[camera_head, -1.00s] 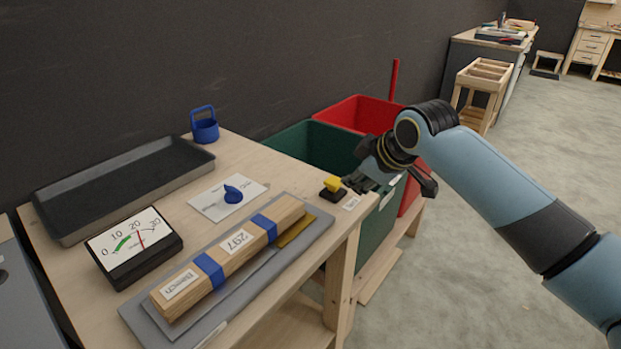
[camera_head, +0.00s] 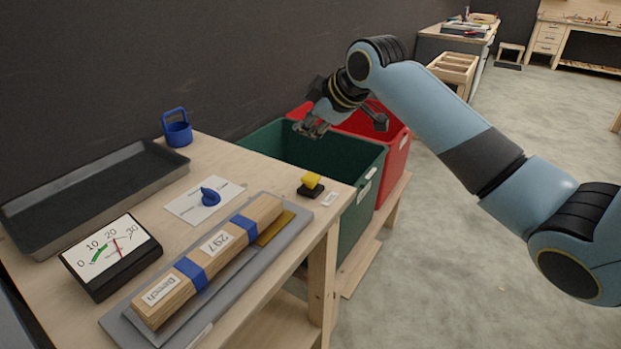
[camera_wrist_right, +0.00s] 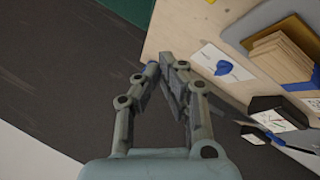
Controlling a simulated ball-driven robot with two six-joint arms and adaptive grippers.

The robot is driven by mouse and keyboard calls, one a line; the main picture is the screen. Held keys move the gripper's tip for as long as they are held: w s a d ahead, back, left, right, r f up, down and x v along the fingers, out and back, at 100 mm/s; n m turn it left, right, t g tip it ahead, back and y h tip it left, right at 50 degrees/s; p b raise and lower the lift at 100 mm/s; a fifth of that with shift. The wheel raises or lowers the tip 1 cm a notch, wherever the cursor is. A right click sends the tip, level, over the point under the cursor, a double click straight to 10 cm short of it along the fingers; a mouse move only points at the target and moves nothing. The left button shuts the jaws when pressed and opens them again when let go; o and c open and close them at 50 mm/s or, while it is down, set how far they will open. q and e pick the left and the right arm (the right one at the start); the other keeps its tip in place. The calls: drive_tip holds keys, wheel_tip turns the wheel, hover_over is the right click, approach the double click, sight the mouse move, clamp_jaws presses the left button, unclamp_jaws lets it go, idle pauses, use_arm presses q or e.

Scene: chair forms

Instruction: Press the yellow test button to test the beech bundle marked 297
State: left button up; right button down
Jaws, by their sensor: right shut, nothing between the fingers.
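The beech bundle marked 297 (camera_head: 207,259) lies on a grey plate (camera_head: 120,322) on the bench, bound with two blue bands. It also shows in the right wrist view (camera_wrist_right: 279,57). The yellow test button (camera_head: 312,180) sits on a black base near the bench's right end. The meter (camera_head: 111,255) has its red needle near 20, right of the green band. My right gripper (camera_head: 309,131) is shut and empty, raised above and beyond the button, clear of it. Its fingers converge in the right wrist view (camera_wrist_right: 164,66). My left gripper is out of view.
A blue dial (camera_head: 210,196) on a white card lies behind the bundle. A dark tray (camera_head: 95,193) and a blue handled container (camera_head: 177,132) stand at the back. A green bin (camera_head: 355,178) and a red bin (camera_head: 395,160) stand beyond the bench.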

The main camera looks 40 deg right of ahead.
drive_tip(key=b, duration=0.7)
hover_over(308, 178)
wheel_tip(308, 178, down, 6)
drive_tip(key=shift+f, duration=1.2)
drive_tip(key=shift+f, duration=0.1)
drive_tip(key=shift+f, duration=0.3)
drive_tip(key=shift+f+b, duration=0.45)
drive_tip(key=shift+f, duration=0.6)
idle(0.8)
idle(0.3)
drive_tip(key=shift+r+p, duration=1.5)
